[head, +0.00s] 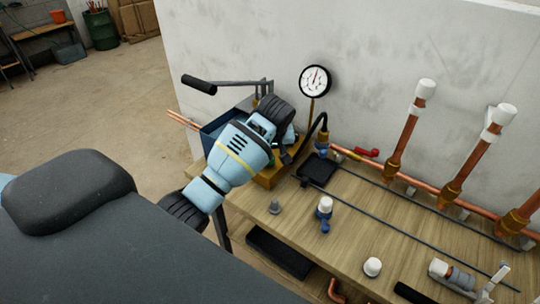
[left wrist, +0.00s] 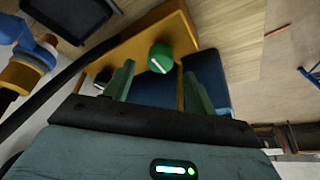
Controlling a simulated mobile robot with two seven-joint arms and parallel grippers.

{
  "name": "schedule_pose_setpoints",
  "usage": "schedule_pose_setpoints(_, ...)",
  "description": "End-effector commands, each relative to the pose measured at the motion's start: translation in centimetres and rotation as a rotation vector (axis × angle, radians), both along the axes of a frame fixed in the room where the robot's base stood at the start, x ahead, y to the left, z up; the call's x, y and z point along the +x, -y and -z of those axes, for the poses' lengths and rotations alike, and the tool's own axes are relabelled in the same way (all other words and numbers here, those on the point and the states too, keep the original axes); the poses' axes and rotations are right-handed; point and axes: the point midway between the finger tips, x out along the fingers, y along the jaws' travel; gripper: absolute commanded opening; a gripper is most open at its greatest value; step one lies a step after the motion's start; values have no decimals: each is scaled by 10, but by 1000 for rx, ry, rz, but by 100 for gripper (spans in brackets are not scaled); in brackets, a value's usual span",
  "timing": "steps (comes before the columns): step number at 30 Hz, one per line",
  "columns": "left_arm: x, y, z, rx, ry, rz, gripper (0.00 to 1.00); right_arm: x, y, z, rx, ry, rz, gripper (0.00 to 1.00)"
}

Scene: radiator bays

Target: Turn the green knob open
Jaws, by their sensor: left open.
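The green knob (left wrist: 160,58) shows in the left wrist view, round with a white line on its face. It sits on a yellow-orange block (left wrist: 130,50) beside a dark blue box (left wrist: 150,92). My left gripper (left wrist: 158,71) is open, its two green fingers either side of the knob's near edge. I cannot tell whether they touch it. In the head view my left arm (head: 240,155) reaches over the block (head: 268,178) and hides the knob and the fingertips. My right gripper is not in view.
A pressure gauge (head: 315,81) stands behind the block, near a lever with a black grip (head: 199,84). A black tray (head: 318,168), copper pipes (head: 404,140) and loose fittings such as a blue-and-white valve (head: 325,211) are on the wooden bench (head: 350,225). A wall (head: 380,50) stands behind.

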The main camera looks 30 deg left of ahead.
Motion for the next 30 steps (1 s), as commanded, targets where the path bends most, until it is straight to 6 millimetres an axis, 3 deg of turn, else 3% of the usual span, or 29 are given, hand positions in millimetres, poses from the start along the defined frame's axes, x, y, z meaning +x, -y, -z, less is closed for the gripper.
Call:
schedule_pose_setpoints(9, 10, -9, 31, -1, -1, 0, 56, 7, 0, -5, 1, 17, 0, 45)
schedule_pose_setpoints(19, 11, -9, 35, -1, 1, 0, 56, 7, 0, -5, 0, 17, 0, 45)
schedule_pose_setpoints(30, 11, -9, 34, -1, 1, 0, 11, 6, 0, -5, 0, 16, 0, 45)
